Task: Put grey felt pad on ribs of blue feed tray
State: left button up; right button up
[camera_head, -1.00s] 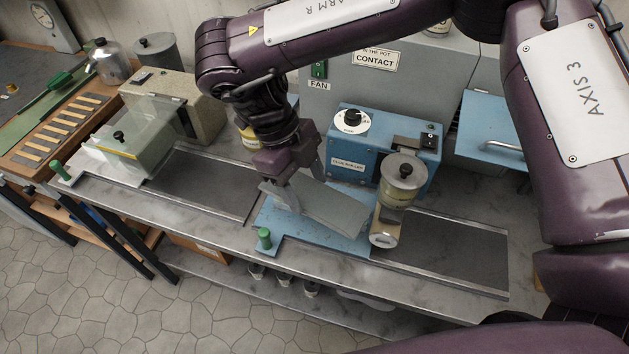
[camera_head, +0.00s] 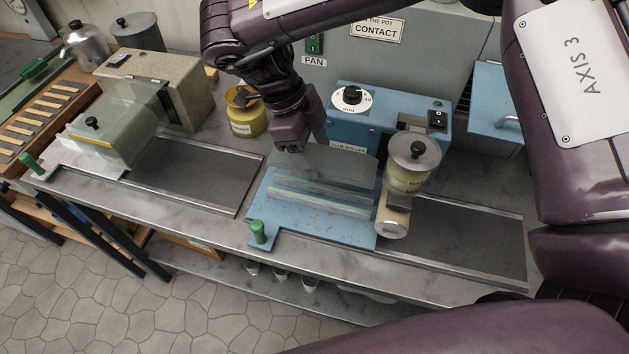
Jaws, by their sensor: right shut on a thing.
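The blue feed tray (camera_head: 290,228) lies on the bench in the middle, with a green knob at its front left corner. Its long pale ribs (camera_head: 318,206) show bare, running left to right. My right gripper (camera_head: 296,158) reaches down from above at the tray's back edge and is shut on the grey felt pad (camera_head: 335,162). The pad is a flat grey slab over the back part of the tray, behind the visible ribs. I cannot tell whether it touches the tray. The fingertips are partly hidden against the pad. My left gripper is not in view.
The blue glue roller machine (camera_head: 348,118) stands right behind the tray. A glue pot (camera_head: 413,165) on a roller stands close to the tray's right edge. A yellow pot (camera_head: 246,118) is behind left. Dark flat beds lie left (camera_head: 195,172) and right (camera_head: 460,238).

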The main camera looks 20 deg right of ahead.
notch_tip(320, 180, down, 9)
jog(key=shift+r, duration=0.1)
jog(key=shift+f, duration=0.45)
jog(key=o, duration=0.9)
jog(key=shift+r, duration=0.1)
jog(key=v, duration=1.2)
jog(key=shift+a, duration=0.1)
